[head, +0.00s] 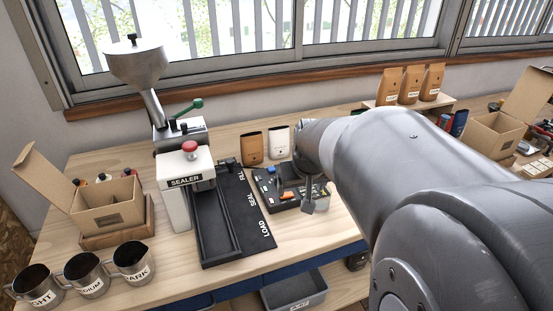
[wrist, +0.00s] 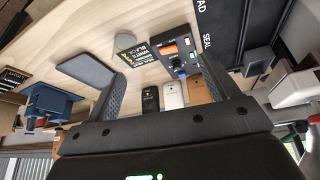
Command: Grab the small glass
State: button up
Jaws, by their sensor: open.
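A small round greyish, see-through shape (wrist: 125,42), which looks like the small glass, stands on the wooden bench in the wrist view, beyond my fingertips and between their lines. In the head view my arm covers most of that spot; a faint clear shape (head: 323,191) shows beside my finger, too small to be sure of. My gripper (wrist: 148,68) is open and empty, its two fingers wide apart. In the head view one flat finger of my gripper (head: 308,206) shows below the wrist, at the right end of the dark tray.
The dark tray (head: 268,204) with small coloured items lies left of my gripper. The sealer (head: 186,183) and its black loading track stand farther left. Brown (head: 252,148) and white (head: 278,141) pouches stand behind. Metal cups (head: 133,260) stand at the front left.

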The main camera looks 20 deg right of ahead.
jog(key=m, duration=0.1)
send_over(321, 198)
jog(key=s, duration=0.1)
notch_tip(321, 198, down, 8)
jog(key=shift+d+x, duration=0.2)
jog(key=shift+x, duration=2.45)
jog(key=shift+d+x, duration=0.2)
jog(key=shift+x, duration=2.45)
jog(key=shift+s, duration=0.1)
jog(key=c, duration=1.1)
